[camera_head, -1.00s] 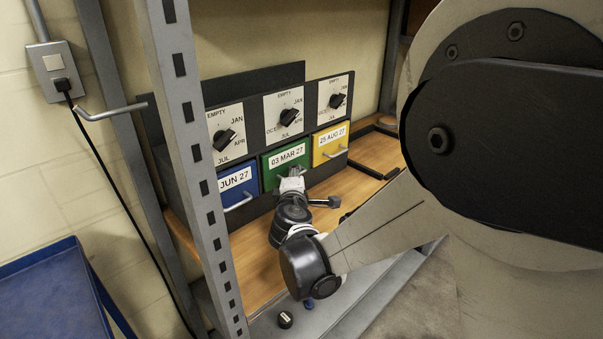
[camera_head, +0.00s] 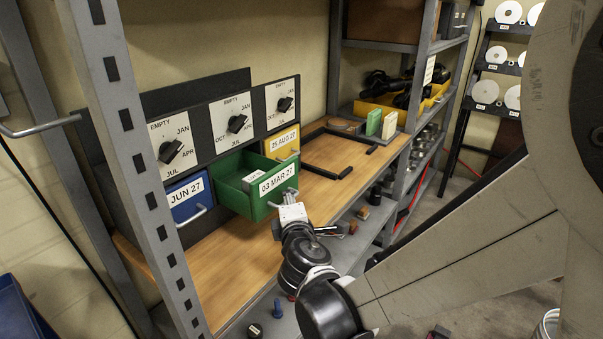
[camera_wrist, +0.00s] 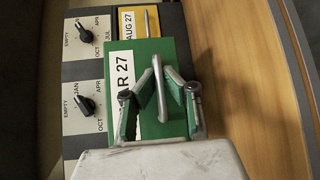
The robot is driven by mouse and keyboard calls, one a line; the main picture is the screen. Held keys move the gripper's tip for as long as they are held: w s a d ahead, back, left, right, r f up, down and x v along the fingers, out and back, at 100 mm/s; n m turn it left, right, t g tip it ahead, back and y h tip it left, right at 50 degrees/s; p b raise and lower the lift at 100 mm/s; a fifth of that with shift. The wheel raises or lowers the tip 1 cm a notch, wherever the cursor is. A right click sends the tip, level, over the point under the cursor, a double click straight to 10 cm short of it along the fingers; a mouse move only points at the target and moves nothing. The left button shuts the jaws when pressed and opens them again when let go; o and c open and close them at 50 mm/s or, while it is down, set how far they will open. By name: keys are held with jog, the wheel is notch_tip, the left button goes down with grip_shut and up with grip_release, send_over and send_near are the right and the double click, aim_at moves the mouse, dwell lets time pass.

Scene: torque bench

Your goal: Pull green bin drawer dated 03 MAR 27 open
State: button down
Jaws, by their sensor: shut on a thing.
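The green bin drawer (camera_head: 247,183) labelled 03 MAR 27 stands pulled out of its housing, and its open top shows in the head view. In the wrist view its green front (camera_wrist: 150,60) faces my gripper, with part of the label readable. Its metal bar handle (camera_wrist: 159,88) lies between my fingers. My gripper (camera_head: 290,203) is shut on this handle in front of the drawer; in the wrist view its two fingers (camera_wrist: 162,108) stand on either side of the bar.
A blue drawer (camera_head: 188,201) labelled JUN 27 and a yellow drawer (camera_head: 282,143) labelled 25 AUG 27 flank it, both closed. Dials (camera_head: 237,123) sit above. A grey rack post (camera_head: 135,150) stands at the left. The wooden shelf (camera_head: 240,275) is bare in front.

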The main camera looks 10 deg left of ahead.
jog(key=shift+s+d, duration=0.4)
jog(key=shift+d, duration=0.35)
jog(key=shift+s+d, duration=0.35)
jog(key=shift+d, duration=0.4)
jog(key=c, duration=1.8)
grip_release()
jog(key=shift+c, duration=0.2)
jog(key=v, duration=1.2)
